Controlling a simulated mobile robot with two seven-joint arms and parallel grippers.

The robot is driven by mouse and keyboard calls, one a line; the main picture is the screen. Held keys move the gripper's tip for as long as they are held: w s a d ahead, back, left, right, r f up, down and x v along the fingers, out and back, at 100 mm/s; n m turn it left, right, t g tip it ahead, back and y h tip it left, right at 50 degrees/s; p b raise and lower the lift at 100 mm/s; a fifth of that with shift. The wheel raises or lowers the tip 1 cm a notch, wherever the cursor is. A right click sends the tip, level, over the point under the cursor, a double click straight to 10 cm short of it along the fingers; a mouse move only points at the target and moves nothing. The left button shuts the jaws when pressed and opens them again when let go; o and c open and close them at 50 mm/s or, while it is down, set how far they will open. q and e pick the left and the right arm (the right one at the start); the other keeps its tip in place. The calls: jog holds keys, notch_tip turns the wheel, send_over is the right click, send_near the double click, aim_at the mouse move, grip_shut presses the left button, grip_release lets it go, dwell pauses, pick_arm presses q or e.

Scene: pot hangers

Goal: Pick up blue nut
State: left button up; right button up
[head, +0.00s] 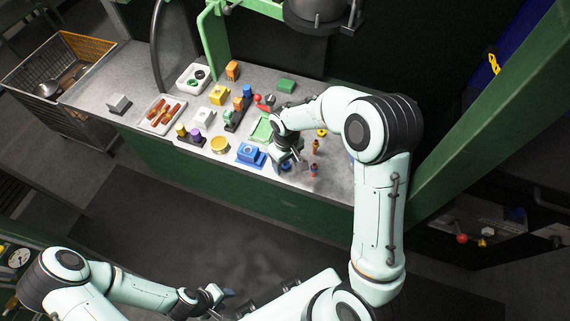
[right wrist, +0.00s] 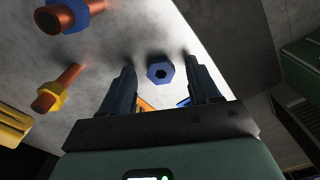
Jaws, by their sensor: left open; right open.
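The blue nut (right wrist: 160,70) is a small hexagonal ring with a dark hole. In the right wrist view it lies on the grey tabletop between the two fingers, with a visible gap on each side. My right gripper (head: 298,165) is open above the front right of the table, and it also shows in the right wrist view (right wrist: 160,84). In the head view the nut is hard to make out beside the gripper. My left gripper (head: 221,293) is open and empty, low in the head view, away from the table.
A copper bolt with a blue nut on it (right wrist: 68,16) and one with a yellow nut (right wrist: 55,90) stand to the left in the right wrist view. A blue block (head: 250,155) and a yellow round piece (head: 219,145) sit left of my right gripper.

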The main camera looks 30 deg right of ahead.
aim_at(286, 165)
jog(key=shift+f, duration=0.2)
jog(key=shift+s, duration=0.1)
jog(key=c, duration=1.1)
jog(key=shift+r, duration=0.1)
pick_arm(q)
jog(key=shift+w+r+p, duration=0.85)
jog(key=shift+w+r, duration=0.05)
jog(key=shift+r, duration=0.2)
pick_arm(e)
notch_tip(286, 165, up, 20)
